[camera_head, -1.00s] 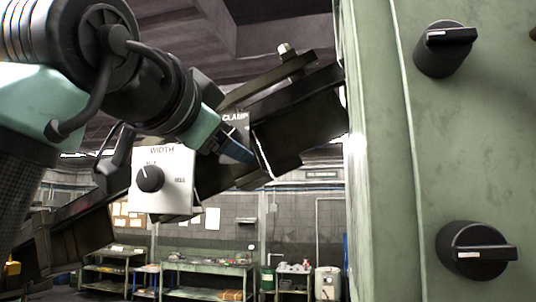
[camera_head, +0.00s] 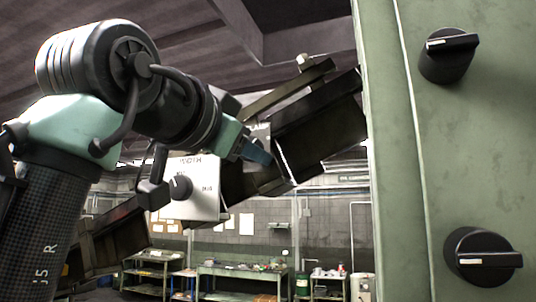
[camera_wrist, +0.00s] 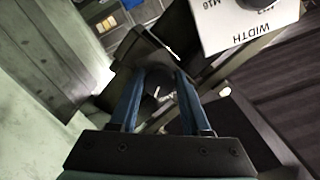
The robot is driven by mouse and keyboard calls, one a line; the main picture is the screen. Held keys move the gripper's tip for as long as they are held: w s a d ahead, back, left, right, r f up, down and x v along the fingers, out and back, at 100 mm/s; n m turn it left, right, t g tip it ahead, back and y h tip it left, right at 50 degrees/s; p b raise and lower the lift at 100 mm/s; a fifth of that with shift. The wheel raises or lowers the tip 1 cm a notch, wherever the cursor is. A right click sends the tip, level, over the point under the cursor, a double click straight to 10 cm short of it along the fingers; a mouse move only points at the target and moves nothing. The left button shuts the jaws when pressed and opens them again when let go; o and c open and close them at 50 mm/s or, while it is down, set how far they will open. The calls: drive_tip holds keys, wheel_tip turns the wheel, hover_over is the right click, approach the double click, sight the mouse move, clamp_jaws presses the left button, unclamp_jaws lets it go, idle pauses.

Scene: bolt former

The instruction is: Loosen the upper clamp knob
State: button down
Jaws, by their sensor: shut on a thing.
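My gripper (camera_head: 257,152) reaches to the dark slanted rail assembly beside the green machine. In the wrist view its two blue fingers (camera_wrist: 158,92) are shut on a dark round clamp knob (camera_wrist: 157,79) with a short white line on its face. The knob sits on a dark block (camera_wrist: 138,48). In the head view the gripper hides this knob.
A white WIDTH panel (camera_head: 207,203) with a black knob (camera_head: 180,187) stands just left of and below the gripper. The green machine wall (camera_head: 409,152) at right carries two large black knobs, upper (camera_head: 448,56) and lower (camera_head: 481,258). Workbenches (camera_head: 240,270) stand far behind.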

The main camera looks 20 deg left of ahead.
drive_tip(key=shift+r, duration=0.1)
drive_tip(key=shift+m, duration=1.1)
drive_tip(key=c, duration=0.7)
unclamp_jaws()
drive_tip(key=o, duration=0.5)
drive_tip(key=shift+s, duration=0.25)
drive_tip(key=shift+c, duration=0.2)
drive_tip(key=shift+w, duration=0.1)
